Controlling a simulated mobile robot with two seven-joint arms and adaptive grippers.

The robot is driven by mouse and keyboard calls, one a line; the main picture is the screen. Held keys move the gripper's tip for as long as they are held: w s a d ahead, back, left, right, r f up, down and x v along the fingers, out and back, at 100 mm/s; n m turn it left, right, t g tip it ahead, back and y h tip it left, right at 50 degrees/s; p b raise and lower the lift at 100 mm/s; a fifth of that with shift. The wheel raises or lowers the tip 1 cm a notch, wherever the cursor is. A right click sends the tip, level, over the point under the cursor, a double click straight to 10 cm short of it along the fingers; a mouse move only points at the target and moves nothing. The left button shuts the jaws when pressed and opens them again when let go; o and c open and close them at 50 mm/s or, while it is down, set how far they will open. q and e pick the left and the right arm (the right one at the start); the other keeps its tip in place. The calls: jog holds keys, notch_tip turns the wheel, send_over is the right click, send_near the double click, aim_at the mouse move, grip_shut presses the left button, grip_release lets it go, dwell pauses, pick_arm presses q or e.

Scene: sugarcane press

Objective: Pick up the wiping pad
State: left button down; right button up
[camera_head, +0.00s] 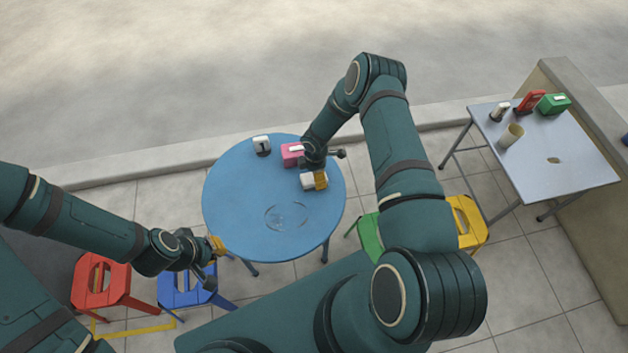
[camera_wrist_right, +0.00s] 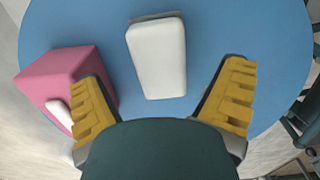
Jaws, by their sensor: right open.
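The wiping pad is a white rounded block (camera_wrist_right: 157,57) lying flat on the blue round table. It also shows in the head view (camera_head: 307,184) near the table's right side. My right gripper (camera_wrist_right: 168,103) is open, with yellow fingers spread on either side below the pad's near end in the wrist view. It touches nothing that I can see. In the head view the right gripper (camera_head: 320,179) is partly hidden by its own wrist. My left gripper (camera_head: 212,260) is beside the table's lower left edge, with its fingers apart and nothing visible between them.
A pink box (camera_head: 292,154) stands close to the pad; it is near the left finger in the wrist view (camera_wrist_right: 62,78). A small white-and-black item (camera_head: 262,146) and a clear wet patch (camera_head: 286,216) are on the blue table (camera_head: 235,190). Stools surround it; a grey table (camera_head: 560,185) stands right.

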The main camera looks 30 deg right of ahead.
notch_tip(320, 180, down, 3)
jog(key=shift+r, duration=0.1)
jog(key=c, duration=1.3)
jog(key=shift+r, duration=0.1)
notch_tip(320, 180, up, 10)
jog(key=shift+f+p, duration=0.1)
jog(key=shift+p, duration=0.75)
